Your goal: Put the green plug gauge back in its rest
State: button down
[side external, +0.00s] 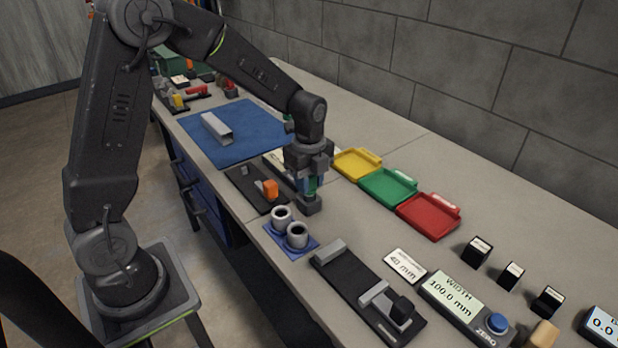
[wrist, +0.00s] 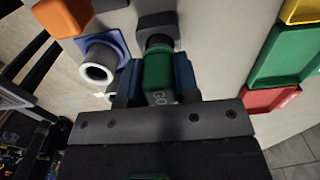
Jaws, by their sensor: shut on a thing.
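The green plug gauge (wrist: 158,72), marked "GO", is held between the blue fingers of my gripper (wrist: 155,80) in the wrist view. In the side view a strip of the gauge (side external: 312,184) shows below my gripper (side external: 313,178), and it looks upright. A small dark block (side external: 309,206), apparently the rest, stands on the bench directly under the gauge. In the wrist view this block (wrist: 158,33) lies at the far end of the gauge. The gauge's lower end is hidden, so I cannot tell whether it is in the block or just above it.
A blue pad (side external: 312,243) with two grey rings stands close by, towards the front. A dark fixture with an orange block (side external: 270,189) is to the left. Yellow (side external: 357,162), green (side external: 387,186) and red (side external: 430,216) trays lie to the right. A width display (side external: 455,297) is further off.

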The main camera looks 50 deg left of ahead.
jog(key=shift+f, duration=0.95)
dwell(0.6)
jog(key=c, duration=0.8)
grip_release()
notch_tip(320, 180, up, 13)
jog(key=shift+f, duration=0.1)
jog(key=shift+r, duration=0.55)
